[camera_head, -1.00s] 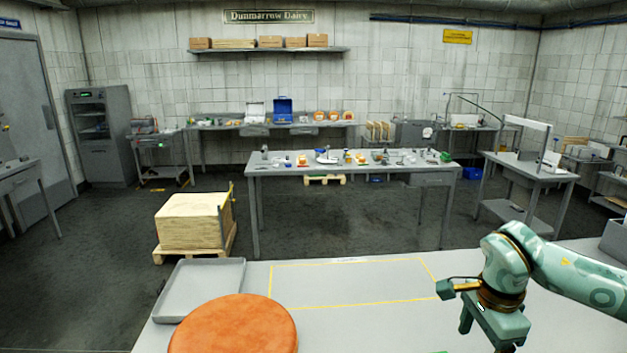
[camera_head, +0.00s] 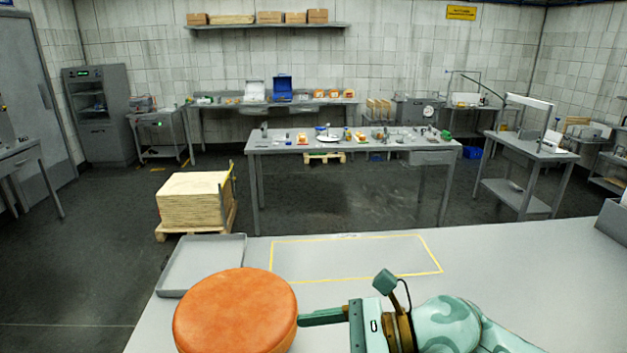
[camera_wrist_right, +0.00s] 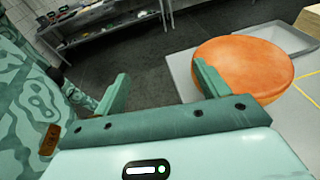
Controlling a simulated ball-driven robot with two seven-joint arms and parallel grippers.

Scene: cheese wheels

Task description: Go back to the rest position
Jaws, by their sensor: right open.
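My right gripper (camera_wrist_right: 163,88) is open, with nothing between its fingers in the right wrist view. In the head view one finger of the right gripper (camera_head: 322,317) points left, its tip at the right edge of an orange cheese wheel (camera_head: 235,312). I cannot tell whether it touches the wheel. The cheese wheel also shows in the right wrist view (camera_wrist_right: 245,68), partly behind the right-hand finger. It lies flat on the near grey table (camera_head: 530,275). My left gripper is not in view.
An empty grey tray (camera_head: 202,240) lies just behind the wheel. A yellow taped rectangle (camera_head: 355,252) on the table is empty. A grey bin (camera_head: 612,217) stands at the right edge.

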